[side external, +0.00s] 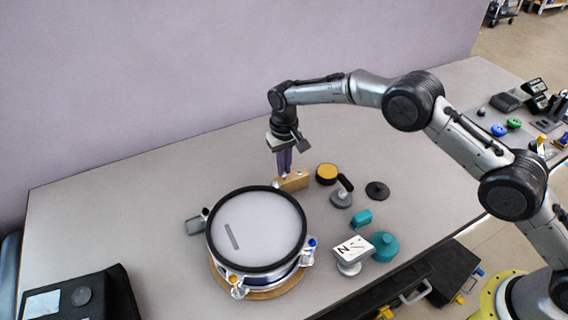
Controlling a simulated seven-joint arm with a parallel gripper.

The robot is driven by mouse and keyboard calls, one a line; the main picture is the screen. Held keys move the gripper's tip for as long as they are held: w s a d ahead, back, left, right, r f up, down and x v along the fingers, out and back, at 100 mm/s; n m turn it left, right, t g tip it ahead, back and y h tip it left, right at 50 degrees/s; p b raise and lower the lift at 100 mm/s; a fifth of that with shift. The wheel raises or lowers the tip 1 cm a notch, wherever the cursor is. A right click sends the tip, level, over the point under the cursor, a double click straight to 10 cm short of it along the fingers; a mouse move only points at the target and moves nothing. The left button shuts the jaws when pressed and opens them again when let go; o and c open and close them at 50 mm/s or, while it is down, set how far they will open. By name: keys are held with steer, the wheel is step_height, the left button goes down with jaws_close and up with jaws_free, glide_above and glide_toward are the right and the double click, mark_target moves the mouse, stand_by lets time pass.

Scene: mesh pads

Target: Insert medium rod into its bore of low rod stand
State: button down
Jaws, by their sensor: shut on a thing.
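The low rod stand appears to be the small light wooden block (294,182) behind the round drum-like pad, with a dark spot near its right end. My gripper (284,172) points down just above the left part of this block. Its purple fingers are shut on a thin thing that I take to be the medium rod, mostly hidden between them. I cannot tell whether the rod's lower end touches the block or has entered a bore.
The round mesh pad (262,215) with a black rim stands in front, a grey bar (231,236) on top. To the right are a yellow-topped disc (327,173), a black disc (377,190), teal pieces (384,246) and a white block (354,249). The table behind is clear.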

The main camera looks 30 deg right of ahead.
stand_by(0.3)
steer(key=c, duration=0.9)
jaws_free()
steer(key=shift+o, duration=0.2)
step_height(320, 180, up, 14)
steer(key=shift+d+f, duration=0.1)
steer(key=shift+f, duration=0.05)
